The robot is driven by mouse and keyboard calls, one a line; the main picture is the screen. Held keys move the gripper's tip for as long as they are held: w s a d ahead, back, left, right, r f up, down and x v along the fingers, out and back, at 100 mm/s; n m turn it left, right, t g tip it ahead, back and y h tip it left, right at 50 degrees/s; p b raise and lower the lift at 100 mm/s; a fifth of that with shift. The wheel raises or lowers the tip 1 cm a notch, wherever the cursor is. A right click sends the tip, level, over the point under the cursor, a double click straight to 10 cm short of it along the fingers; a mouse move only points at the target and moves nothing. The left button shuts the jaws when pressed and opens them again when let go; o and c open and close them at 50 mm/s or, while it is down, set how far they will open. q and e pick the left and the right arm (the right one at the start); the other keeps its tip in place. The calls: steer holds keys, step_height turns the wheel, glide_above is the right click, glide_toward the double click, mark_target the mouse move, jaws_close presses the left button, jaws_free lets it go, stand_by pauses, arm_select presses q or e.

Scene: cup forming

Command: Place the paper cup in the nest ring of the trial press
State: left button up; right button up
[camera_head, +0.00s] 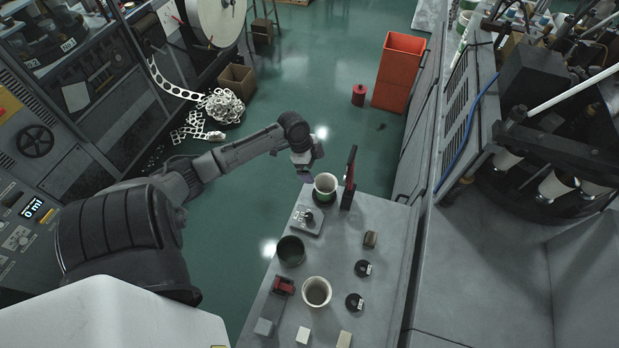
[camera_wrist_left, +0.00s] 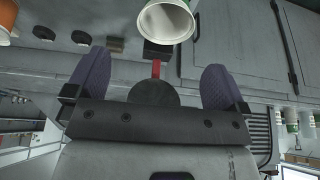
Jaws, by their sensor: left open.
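A white paper cup with a green lower part (camera_head: 326,184) stands upright at the far end of the grey bench, right beside the trial press (camera_head: 348,180), a dark upright with red on it. The cup also shows at the top of the left wrist view (camera_wrist_left: 166,20). Its base is hard to see, so I cannot tell whether it sits in the nest ring. My left gripper (camera_head: 306,172) is just beyond and left of the cup. In the left wrist view its two fingers (camera_wrist_left: 155,85) are spread and empty, with the cup apart from them. My right gripper is not in view.
On the bench (camera_head: 385,275) are a small grey device (camera_head: 308,219), a dark green container (camera_head: 290,251), another pale cup (camera_head: 316,291), a red item (camera_head: 284,286), two dark discs and several small blocks. A large machine stands to the right. Green floor lies open beyond the bench.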

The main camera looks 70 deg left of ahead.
arm_select(q)
steer(key=s+d+f+n, duration=0.1)
steer(key=s+d+f, duration=0.1)
steer(key=s+d, duration=0.35)
steer(key=s+d+f+g+y, duration=0.1)
steer(key=s+d+f, duration=0.1)
steer(key=d, duration=0.6)
steer(key=s+d+f+n, duration=0.1)
steer(key=s+d, duration=0.2)
steer(key=d, duration=0.4)
steer(key=s+d+r+n+t+y, duration=0.1)
steer(key=s+d+r+n, duration=0.3)
steer(key=d, duration=0.5)
step_height(320, 180, up, 3)
steer(key=shift+s+f+n+t+y, duration=0.2)
steer(key=shift+s+n+t+y, duration=0.1)
steer(key=shift+s, duration=0.95)
steer(key=shift+w+d, duration=0.1)
steer(key=shift+d, duration=0.05)
